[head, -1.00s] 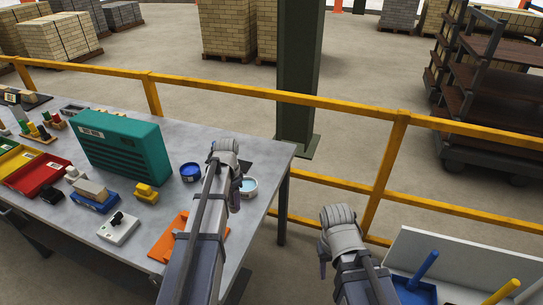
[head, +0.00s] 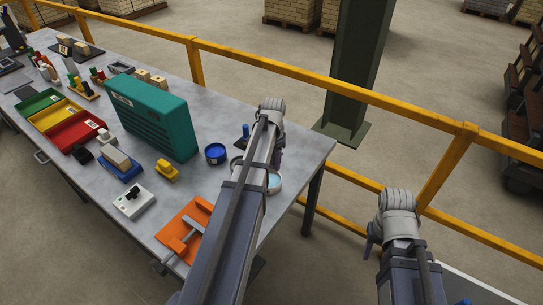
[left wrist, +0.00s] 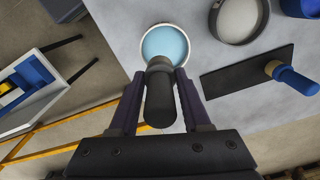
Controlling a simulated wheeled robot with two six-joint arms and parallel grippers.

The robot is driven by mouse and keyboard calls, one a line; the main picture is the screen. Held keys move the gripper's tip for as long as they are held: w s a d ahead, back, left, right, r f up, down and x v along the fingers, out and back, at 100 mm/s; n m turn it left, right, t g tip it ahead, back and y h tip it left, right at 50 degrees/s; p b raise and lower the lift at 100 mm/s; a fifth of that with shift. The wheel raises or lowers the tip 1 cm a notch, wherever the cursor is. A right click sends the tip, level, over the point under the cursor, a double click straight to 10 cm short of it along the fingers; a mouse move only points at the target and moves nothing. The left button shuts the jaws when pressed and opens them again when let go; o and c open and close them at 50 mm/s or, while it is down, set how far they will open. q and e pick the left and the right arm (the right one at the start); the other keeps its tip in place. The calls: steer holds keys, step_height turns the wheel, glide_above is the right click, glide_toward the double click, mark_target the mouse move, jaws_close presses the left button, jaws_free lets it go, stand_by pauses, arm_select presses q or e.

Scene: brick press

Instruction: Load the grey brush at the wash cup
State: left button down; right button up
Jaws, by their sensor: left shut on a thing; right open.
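The grey brush (left wrist: 160,105) is dark, with a paler head, and my left gripper (left wrist: 164,78) is shut on it. In the left wrist view the brush head overlaps the near rim of the wash cup (left wrist: 165,44), a white-rimmed round cup of pale blue liquid. I cannot tell whether the head touches the liquid. In the head view the cup (head: 275,184) stands near the table's right edge, partly hidden by my left arm. My left gripper (head: 279,158) is mostly hidden there too. My right gripper (head: 371,246) is open, off the table to the right.
A blue-handled brush (left wrist: 292,78) is on a dark pad (left wrist: 225,84). A dark-rimmed cup (left wrist: 241,38) and a blue cup (head: 216,154) are nearby. A teal box (head: 150,115), an orange tray (head: 180,225) and a yellow rail (head: 330,84) surround the area.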

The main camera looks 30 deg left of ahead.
mark_target(270, 171)
arm_select(q)
steer(key=shift+s+a+r, duration=0.15)
steer(key=shift+s+a, duration=0.1)
steer(key=shift+a, duration=0.3)
steer(key=shift+n, duration=0.3)
steer(key=shift+w, duration=0.1)
steer(key=shift+f, duration=0.25)
step_height(270, 171, down, 6)
steer(key=b, duration=0.6)
steer(key=shift+r, duration=0.15)
steer(key=shift+f+b, duration=0.5)
steer(key=shift+b, duration=0.05)
stand_by(1.0)
